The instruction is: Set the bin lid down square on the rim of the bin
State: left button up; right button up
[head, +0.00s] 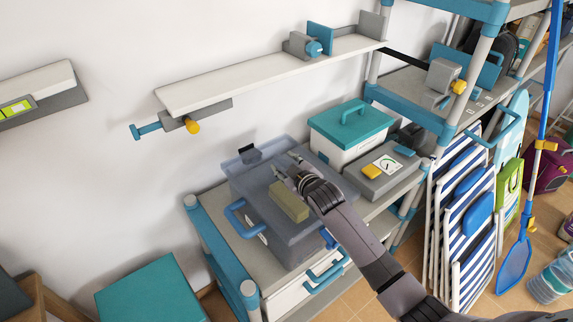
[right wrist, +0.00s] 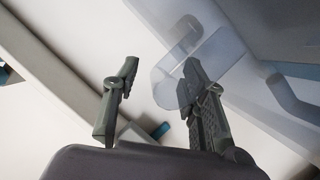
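The bin (head: 289,247) is a translucent grey-blue box with blue handles, standing on the left part of the shelf unit. A translucent bluish panel with a dark clip, apparently the lid (head: 236,164), shows at its back by the wall; I cannot tell whether it rests square on the rim. A translucent piece with a tab (right wrist: 207,48) shows in the right wrist view, behind and beside one finger. My right gripper (head: 286,164) is over the bin's back part, fingers apart, with no object clearly held between them (right wrist: 160,85). My left gripper is out of view.
An olive block (head: 290,200) shows at the bin; whether on it or inside is unclear. A teal-lidded box (head: 350,125) and a grey case (head: 383,178) stand to the right. A white wall shelf (head: 245,75) hangs above. Striped folding chairs (head: 465,200) lean at right.

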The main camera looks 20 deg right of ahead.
jog(key=shift+f, duration=0.1)
jog(key=shift+s, duration=0.15)
jog(key=v, duration=1.1)
jog(key=shift+s, duration=0.35)
